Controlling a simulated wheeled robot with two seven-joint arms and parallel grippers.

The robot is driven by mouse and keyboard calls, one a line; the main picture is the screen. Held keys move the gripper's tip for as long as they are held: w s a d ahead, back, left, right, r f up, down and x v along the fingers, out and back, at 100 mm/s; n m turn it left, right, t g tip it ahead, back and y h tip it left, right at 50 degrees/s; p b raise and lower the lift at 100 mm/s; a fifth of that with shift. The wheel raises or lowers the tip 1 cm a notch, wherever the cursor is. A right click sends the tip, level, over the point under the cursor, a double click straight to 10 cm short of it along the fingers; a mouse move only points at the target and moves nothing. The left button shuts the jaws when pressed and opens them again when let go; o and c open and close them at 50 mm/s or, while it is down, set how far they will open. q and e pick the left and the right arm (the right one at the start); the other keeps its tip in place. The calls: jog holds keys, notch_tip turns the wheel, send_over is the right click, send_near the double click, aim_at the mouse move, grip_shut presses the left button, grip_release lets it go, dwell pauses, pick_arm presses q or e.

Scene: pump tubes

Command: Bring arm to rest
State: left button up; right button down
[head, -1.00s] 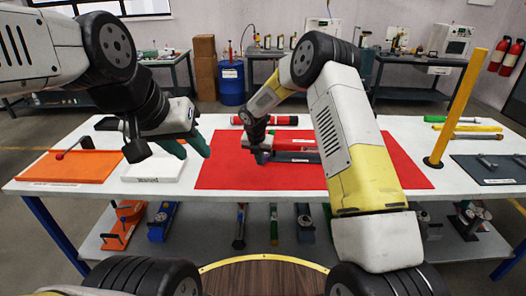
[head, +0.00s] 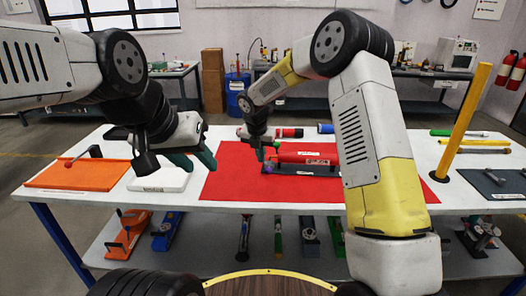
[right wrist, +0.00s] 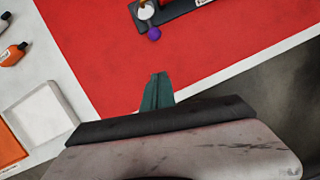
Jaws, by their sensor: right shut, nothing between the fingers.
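My left gripper (head: 198,160), with dark green fingers, hangs over the table behind the white tray, between that tray and the red mat. Whether its fingers are parted is unclear from this angle. My right gripper (head: 267,154) points down above the red mat (head: 235,180), near the left end of a red pump tube in a dark holder (head: 305,158). In the right wrist view its green fingers (right wrist: 158,78) are together with nothing between them. The holder's end with a purple knob (right wrist: 154,33) lies ahead of them, apart.
An orange tray (head: 75,174) and a white tray (head: 162,180) sit on the left of the white table. A yellow post (head: 465,120) stands upright at the right, beside a dark mat (head: 490,182). Several tools lie at the back right. The red mat's front is clear.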

jog(key=s+d+r+m+t, duration=0.1)
jog(key=s+d+r+m, duration=1.2)
jog(key=s+r+m, duration=0.4)
jog(key=s+d+r+m+t+y, duration=0.1)
jog(key=s+d+m, duration=0.1)
jog(key=s+m, duration=0.5)
jog(key=s+d+r+m+t+y, duration=0.1)
jog(key=s+d+r+m+y, duration=0.1)
jog(key=s+m, duration=0.6)
jog(key=s, duration=0.3)
jog(key=shift+d+r, duration=0.15)
jog(key=shift+d, duration=0.15)
